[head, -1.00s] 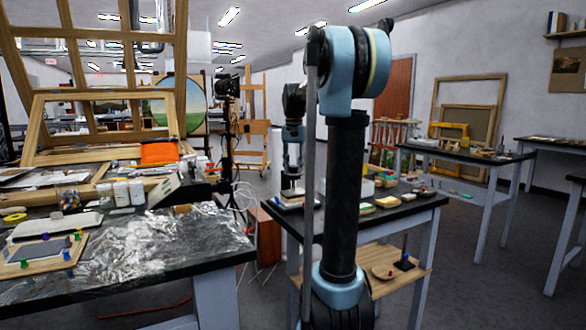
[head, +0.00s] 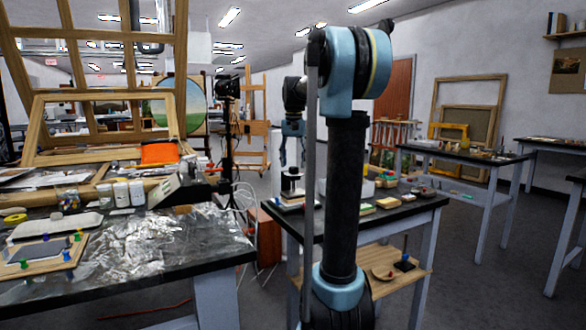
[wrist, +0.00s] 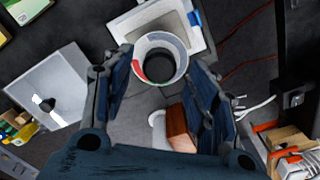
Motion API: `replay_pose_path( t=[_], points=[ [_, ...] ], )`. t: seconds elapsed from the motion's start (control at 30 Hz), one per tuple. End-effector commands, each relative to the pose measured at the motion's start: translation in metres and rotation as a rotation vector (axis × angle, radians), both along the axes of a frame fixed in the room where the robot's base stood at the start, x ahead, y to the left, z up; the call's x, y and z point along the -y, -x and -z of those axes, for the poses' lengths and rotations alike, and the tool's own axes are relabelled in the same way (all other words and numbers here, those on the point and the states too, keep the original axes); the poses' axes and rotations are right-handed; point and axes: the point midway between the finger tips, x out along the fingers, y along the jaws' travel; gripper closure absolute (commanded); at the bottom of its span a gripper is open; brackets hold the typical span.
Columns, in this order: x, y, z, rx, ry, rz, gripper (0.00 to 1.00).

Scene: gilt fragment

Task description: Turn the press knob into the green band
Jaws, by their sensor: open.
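The press shows in the wrist view as a pale base plate (wrist: 180,32) with a round white collar (wrist: 172,42) on it. A dark round centre, apparently the knob (wrist: 161,66), sits inside the collar. Red shows on the collar's lower left, with a little green beside it; no pointer can be made out. My gripper (wrist: 158,72) is open, its fingers left and right of the collar in the picture. In the head view my gripper (head: 292,164) hangs over the small dark-topped press (head: 290,182), apparently apart from it.
The press stands on a dark table (head: 405,210) with several small blocks and pads. A foil-covered table (head: 150,250) is at left in the head view. Dark floor lies between the tables.

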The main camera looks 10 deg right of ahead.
Motion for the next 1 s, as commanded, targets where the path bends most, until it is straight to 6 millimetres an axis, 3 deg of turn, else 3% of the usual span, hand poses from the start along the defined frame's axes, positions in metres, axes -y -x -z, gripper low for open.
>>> replay_pose_path(
  t=[0.3, 0.5, 1.0],
  points=[
    [0.000, -0.001, -0.060, -0.001, 0.000, 0.000, 0.47],
    [0.000, -0.001, -0.085, -0.001, 0.000, 0.000, 0.47],
    [0.000, -0.001, -0.095, -0.001, 0.000, 0.000, 0.47]
  ],
)
